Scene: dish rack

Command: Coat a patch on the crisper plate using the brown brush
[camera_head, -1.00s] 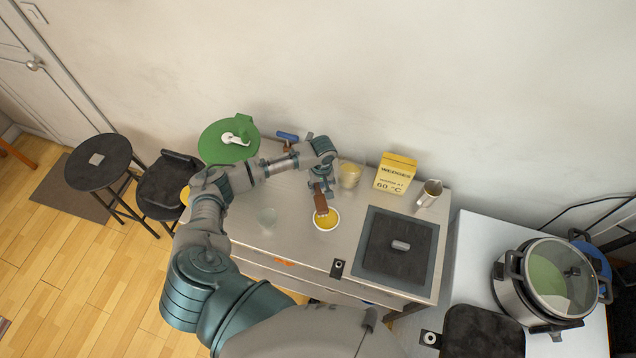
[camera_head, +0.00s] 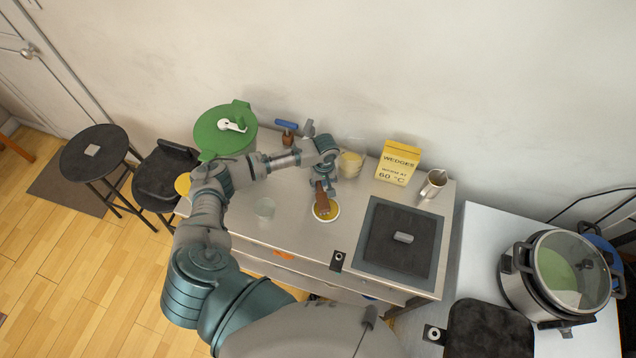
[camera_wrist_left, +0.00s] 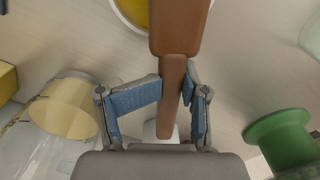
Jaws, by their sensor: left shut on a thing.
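My left gripper (camera_head: 325,184) is shut on the handle of the brown brush (camera_head: 322,201). The brush points down at a small white bowl of yellow liquid (camera_head: 333,214), overlapping it; I cannot tell whether its tip touches the liquid. In the left wrist view, the brown brush (camera_wrist_left: 175,85) runs between the blue finger pads of the gripper (camera_wrist_left: 178,95), and its far end covers part of the bowl (camera_wrist_left: 131,14). The crisper plate appears to be the dark square plate (camera_head: 380,258) with a grey handle, right of the bowl. My right gripper is not in view.
A yellow wedges box (camera_head: 398,163), a metal jug (camera_head: 432,184) and a pale yellow container (camera_head: 350,164) stand behind. A clear glass (camera_head: 265,208) is left of the bowl. A green lidded container (camera_head: 222,130) stands at back left. A pot (camera_head: 560,270) sits far right.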

